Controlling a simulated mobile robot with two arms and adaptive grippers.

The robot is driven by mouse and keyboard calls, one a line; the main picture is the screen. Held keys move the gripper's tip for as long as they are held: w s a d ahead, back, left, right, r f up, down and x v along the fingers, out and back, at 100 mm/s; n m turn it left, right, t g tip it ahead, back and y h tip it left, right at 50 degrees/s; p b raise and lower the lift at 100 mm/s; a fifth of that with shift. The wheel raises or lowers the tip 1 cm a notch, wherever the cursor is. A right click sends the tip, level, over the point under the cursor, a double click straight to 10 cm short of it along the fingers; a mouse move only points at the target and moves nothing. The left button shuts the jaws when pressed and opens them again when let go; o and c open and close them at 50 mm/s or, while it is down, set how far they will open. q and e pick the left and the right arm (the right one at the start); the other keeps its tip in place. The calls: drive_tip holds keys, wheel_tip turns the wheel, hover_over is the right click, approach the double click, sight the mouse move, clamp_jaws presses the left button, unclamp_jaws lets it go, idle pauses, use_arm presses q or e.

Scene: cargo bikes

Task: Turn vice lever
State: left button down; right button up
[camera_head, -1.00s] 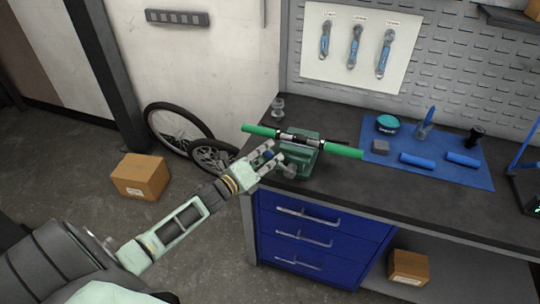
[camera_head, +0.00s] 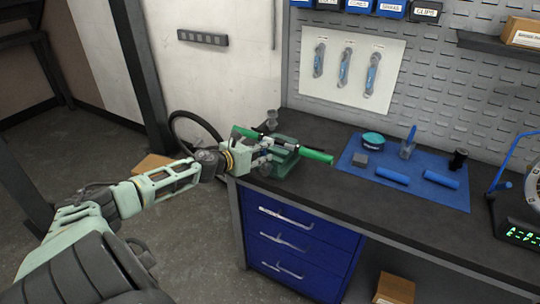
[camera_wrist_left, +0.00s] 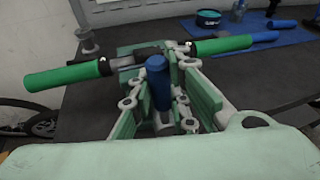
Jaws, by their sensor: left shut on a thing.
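A green vice (camera_head: 283,155) stands on the left end of the dark workbench. A bar with green grips (camera_head: 316,155) lies across its top, held in the vice; both grips show in the left wrist view (camera_wrist_left: 62,77). The vice lever has a blue cylindrical handle (camera_wrist_left: 158,80), seen upright between my fingers in the left wrist view. My left gripper (camera_head: 264,160) is at the vice's left side, shut on this blue handle (camera_wrist_left: 158,100). In the head view the gripper hides the handle. My right gripper is not in view.
A blue mat (camera_head: 440,200) with blue rolls (camera_head: 391,175), a teal tin (camera_head: 373,140) and a cup lies to the right on the bench. A small metal part (camera_head: 272,119) stands behind the vice. Blue drawers (camera_head: 290,235) are below. A wheel (camera_head: 190,128) leans against the wall.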

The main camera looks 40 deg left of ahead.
use_arm(q)
drive_tip(key=shift+w+d+r+m+p, duration=0.1)
drive_tip(key=shift+d+r+m+p, duration=0.2)
drive_tip(key=shift+m+p, duration=0.25)
drive_tip(key=shift+d+f+y, duration=0.1)
drive_tip(key=shift+d+y, duration=0.05)
drive_tip(key=shift+y, duration=0.25)
drive_tip(key=shift+w+d+f+m+p, duration=0.15)
drive_tip(key=shift+m+p, duration=0.1)
drive_tip(key=shift+p, duration=0.25)
drive_tip(key=shift+d+f, duration=0.1)
drive_tip(key=shift+d, duration=0.05)
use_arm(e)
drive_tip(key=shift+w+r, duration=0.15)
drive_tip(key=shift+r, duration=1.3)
use_arm(q)
drive_tip(key=c, duration=1.9)
unclamp_jaws()
drive_tip(key=shift+o, duration=1.1)
drive_tip(key=shift+d, duration=0.15)
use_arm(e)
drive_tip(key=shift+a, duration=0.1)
